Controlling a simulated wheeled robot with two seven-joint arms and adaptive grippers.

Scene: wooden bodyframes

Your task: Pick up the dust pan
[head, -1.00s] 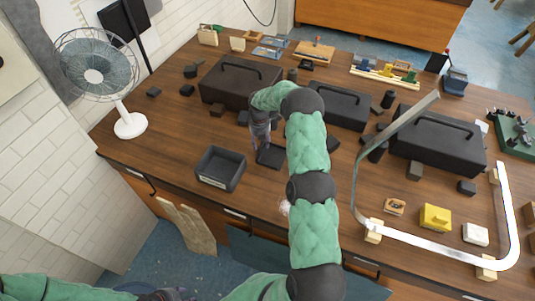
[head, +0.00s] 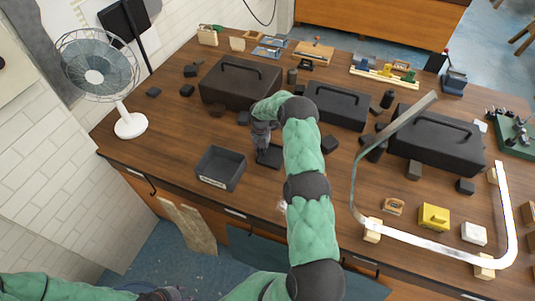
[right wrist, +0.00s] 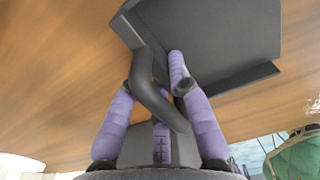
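The dust pan (head: 270,156) is a small black pan lying on the wooden table, partly hidden by my right arm in the head view. In the right wrist view its flat dark pan (right wrist: 215,45) fills the top, and its curved dark handle (right wrist: 152,88) runs down between my fingers. My right gripper (head: 262,138) is at the handle. In the right wrist view its purple fingers (right wrist: 152,75) are bent in on both sides of the handle, but whether they press on it is unclear. My left gripper (head: 165,294) is partly cut off at the bottom edge.
A black open tray (head: 220,168) stands just left of the pan. Black toolboxes (head: 240,83) stand behind, with small dark blocks (head: 329,144) nearby. A white fan (head: 130,124) is at the left. A bent metal frame (head: 440,246) on wooden blocks occupies the right.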

